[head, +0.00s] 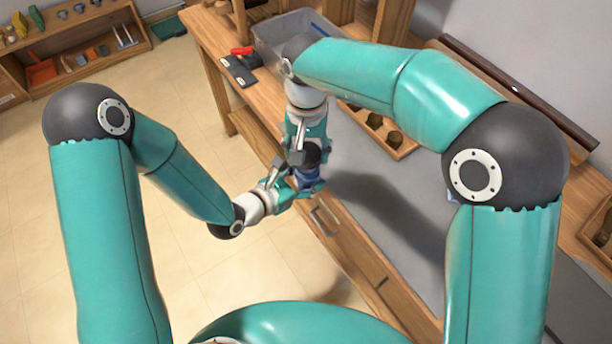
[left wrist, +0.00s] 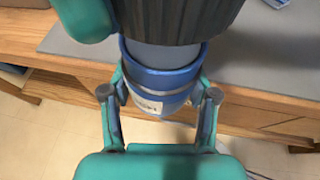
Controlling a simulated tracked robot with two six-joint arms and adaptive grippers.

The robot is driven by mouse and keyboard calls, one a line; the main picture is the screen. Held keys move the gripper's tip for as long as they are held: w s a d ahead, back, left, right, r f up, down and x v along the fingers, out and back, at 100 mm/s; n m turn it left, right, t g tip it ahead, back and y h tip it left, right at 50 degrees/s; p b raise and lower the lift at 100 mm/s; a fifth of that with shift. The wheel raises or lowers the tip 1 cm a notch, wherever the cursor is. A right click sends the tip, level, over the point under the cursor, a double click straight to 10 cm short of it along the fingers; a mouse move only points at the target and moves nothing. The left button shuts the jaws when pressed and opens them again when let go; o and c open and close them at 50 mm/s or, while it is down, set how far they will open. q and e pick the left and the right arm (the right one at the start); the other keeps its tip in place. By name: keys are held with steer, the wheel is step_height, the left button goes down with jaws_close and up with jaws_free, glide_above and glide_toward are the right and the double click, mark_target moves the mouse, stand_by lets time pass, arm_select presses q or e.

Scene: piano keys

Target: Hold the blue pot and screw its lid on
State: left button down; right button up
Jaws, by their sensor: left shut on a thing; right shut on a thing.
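The blue pot (head: 309,175) is at the front edge of the workbench. In the left wrist view the pot (left wrist: 160,82) shows a white label and a grey neck at its top. My left gripper (left wrist: 160,98) is shut on the pot, a finger on each side. A dark ribbed lid (left wrist: 165,22) is above the neck, roughly in line with it; whether the two touch I cannot tell. My right gripper (head: 304,150) reaches down from above and is shut on the lid, its fingers mostly hidden by the arm.
The wooden workbench (head: 212,48) has a grey mat (head: 400,215) with free room right of the pot. A wooden tray (head: 405,148) with several small pieces, a grey bin (head: 268,45) and a red-handled tool (head: 242,51) lie farther back. A low shelf (head: 75,45) stands far left.

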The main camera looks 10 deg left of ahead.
mark_target(306, 162)
steer(key=shift+f, duration=0.45)
stand_by(0.6)
steer(key=shift+f, duration=0.8)
steer(key=shift+f, duration=0.6)
